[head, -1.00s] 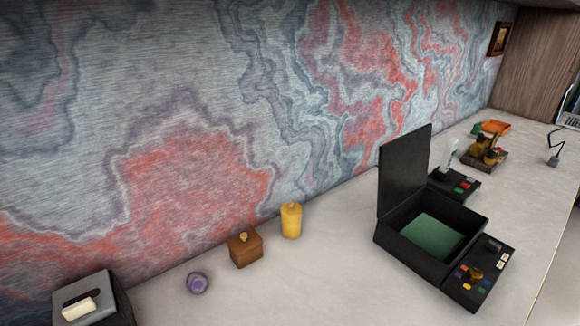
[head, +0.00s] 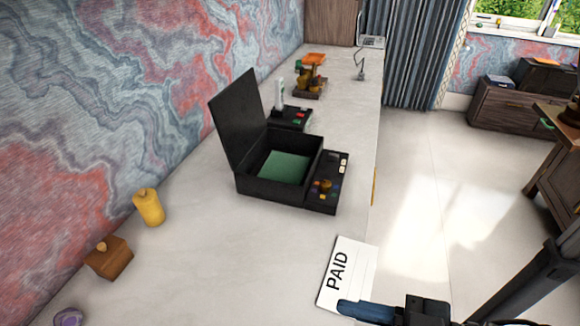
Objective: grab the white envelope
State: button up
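A flat white envelope (head: 347,262) marked PAID lies at the right edge of the pale desk top in the head view. Its lower end is close to the blue-tipped end of my gripper (head: 366,312), which shows at the bottom of the picture. The gripper overlaps the envelope's lower corner in the picture; I cannot tell if they touch. Only part of the gripper is in view, so its opening is not clear.
An open black box (head: 245,185) with a green lining and a small organizer (head: 323,190) stand beyond the envelope. A yellow candle (head: 148,208), a wooden box (head: 108,258) and a purple item (head: 68,317) are at left. The desk (head: 240,255) between is clear.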

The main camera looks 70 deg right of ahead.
aim_at(350, 274)
jog(key=k+j+z, duration=0.15)
jog(key=k+j, duration=0.15)
jog(key=k+j+z, duration=0.2)
jog(key=k, duration=0.3)
jog(key=k+j+z, duration=0.15)
jog(key=k, duration=0.25)
jog(key=j, duration=0.1)
